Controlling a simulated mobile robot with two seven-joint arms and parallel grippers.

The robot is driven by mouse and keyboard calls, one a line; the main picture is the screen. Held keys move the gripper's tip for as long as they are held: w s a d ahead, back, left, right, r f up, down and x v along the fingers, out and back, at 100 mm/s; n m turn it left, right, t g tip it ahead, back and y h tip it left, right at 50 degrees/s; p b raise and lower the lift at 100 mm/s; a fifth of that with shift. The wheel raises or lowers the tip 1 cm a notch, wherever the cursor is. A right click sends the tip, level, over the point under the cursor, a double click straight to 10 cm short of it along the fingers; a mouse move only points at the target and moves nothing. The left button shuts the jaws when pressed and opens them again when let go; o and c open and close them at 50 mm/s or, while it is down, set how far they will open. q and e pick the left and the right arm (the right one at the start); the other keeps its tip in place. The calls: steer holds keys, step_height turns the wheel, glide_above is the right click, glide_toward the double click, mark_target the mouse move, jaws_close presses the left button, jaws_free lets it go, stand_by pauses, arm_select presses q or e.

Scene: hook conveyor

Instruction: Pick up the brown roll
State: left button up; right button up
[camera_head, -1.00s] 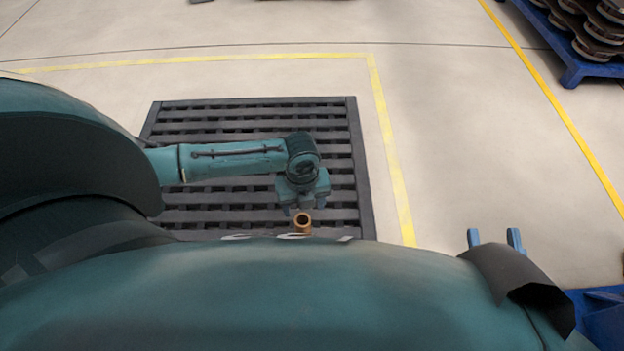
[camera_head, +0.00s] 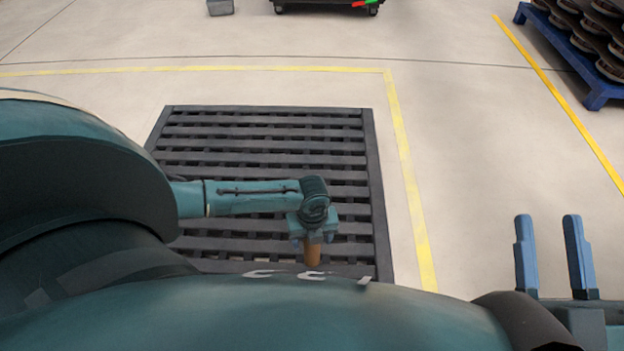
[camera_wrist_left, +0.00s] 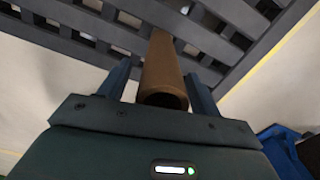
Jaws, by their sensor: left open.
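The brown roll (camera_head: 313,254) stands below my left gripper (camera_head: 313,239) at the near edge of the dark slatted pallet (camera_head: 381,200). Its upper end is hidden by the gripper in the head view. In the left wrist view the roll (camera_wrist_left: 163,68) is a brown tube with an open end facing the camera, between the two blue fingers of the open left gripper (camera_wrist_left: 160,80). A gap shows beside the right finger; contact at the left finger is unclear. My right gripper (camera_head: 550,225) is open and empty at the lower right, away from the roll.
Yellow floor lines (camera_head: 405,170) border the pallet. A blue pallet with stacked dark parts (camera_head: 585,35) is at the upper right. A grey box (camera_head: 220,7) and a dark wheeled base (camera_head: 325,5) are at the top. The floor between is clear.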

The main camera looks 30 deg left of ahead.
arm_select(q)
steer(key=shift+f, duration=0.1)
steer(key=c, duration=1.3)
